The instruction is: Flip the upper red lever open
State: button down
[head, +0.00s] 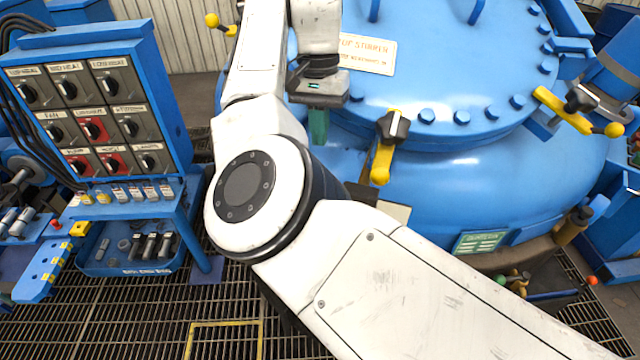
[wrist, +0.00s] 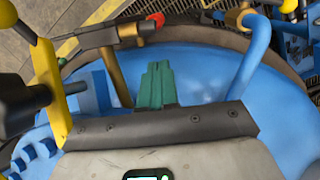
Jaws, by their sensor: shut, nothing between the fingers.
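My gripper (wrist: 157,68) shows in the wrist view as two green fingers pressed together, with nothing between them. In the head view my gripper (head: 318,138) hangs in front of the blue vessel and is partly hidden by my arm. I cannot tell whether this is the upper red lever. No lever that is clearly the upper red one shows in the head view.
The large blue vessel (head: 480,170) has a bolted lid and yellow clamp levers (head: 383,160). A yellow lever (wrist: 47,90) stands close on the left in the wrist view, and a blue curved handle (wrist: 250,60) on the right. A switch panel (head: 160,60) stands at left.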

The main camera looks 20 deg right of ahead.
notch_tip(320, 180, down, 12)
jog(key=s, duration=0.1)
jog(key=shift+s+a, duration=0.25)
jog(key=shift+s, duration=0.15)
jog(key=shift+f, duration=0.1)
jog(key=shift+s+p, duration=0.1)
jog(key=shift+p, duration=0.4)
jog(key=shift+a+f, duration=0.1)
jog(key=shift+f, duration=0.1)
